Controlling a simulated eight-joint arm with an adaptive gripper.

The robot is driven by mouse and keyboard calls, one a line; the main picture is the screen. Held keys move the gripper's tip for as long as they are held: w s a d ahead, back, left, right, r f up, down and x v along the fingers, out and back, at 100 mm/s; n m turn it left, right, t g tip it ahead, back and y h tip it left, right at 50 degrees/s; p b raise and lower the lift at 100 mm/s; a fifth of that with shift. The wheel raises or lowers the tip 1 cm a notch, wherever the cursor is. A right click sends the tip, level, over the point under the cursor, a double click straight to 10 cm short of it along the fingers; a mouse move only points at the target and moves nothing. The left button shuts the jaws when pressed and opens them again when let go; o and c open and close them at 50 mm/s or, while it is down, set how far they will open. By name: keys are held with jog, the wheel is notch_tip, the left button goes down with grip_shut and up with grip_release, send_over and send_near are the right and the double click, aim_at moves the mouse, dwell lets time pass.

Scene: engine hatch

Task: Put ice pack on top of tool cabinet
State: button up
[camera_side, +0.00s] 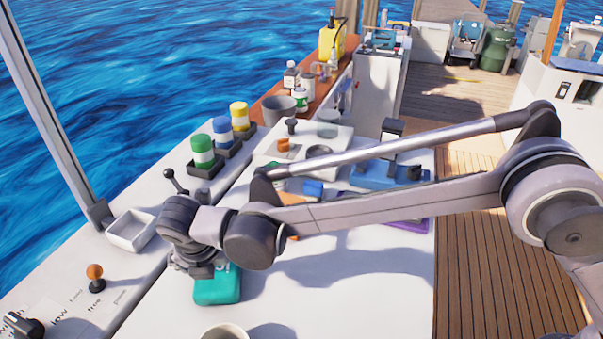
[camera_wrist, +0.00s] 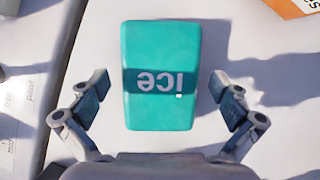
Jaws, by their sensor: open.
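The ice pack is a teal block (camera_wrist: 175,45) with the word "ice" on a dark band. It lies flat on the white hatch surface. In the side view the ice pack (camera_side: 217,290) shows below my gripper, partly covered by it. My gripper (camera_wrist: 165,95) is open, with one finger on each side of the pack and visible gaps between. In the side view my gripper (camera_side: 200,268) is above the pack, and its fingers are mostly hidden. A white cabinet (camera_side: 378,85) with items on top stands at the back, likely the tool cabinet.
A white tray (camera_side: 131,231) and an orange-knobbed lever (camera_side: 95,278) are left of my gripper. A pale cup (camera_side: 225,332) is at the front edge. Green, blue and yellow canisters (camera_side: 203,150) stand behind. A blue tool (camera_side: 390,172) lies farther back.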

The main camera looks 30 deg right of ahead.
jog(key=shift+w+d+f, duration=0.1)
jog(key=shift+w+f, duration=0.05)
jog(key=shift+f, duration=0.25)
jog(key=shift+r, duration=0.1)
jog(key=c, duration=1.6)
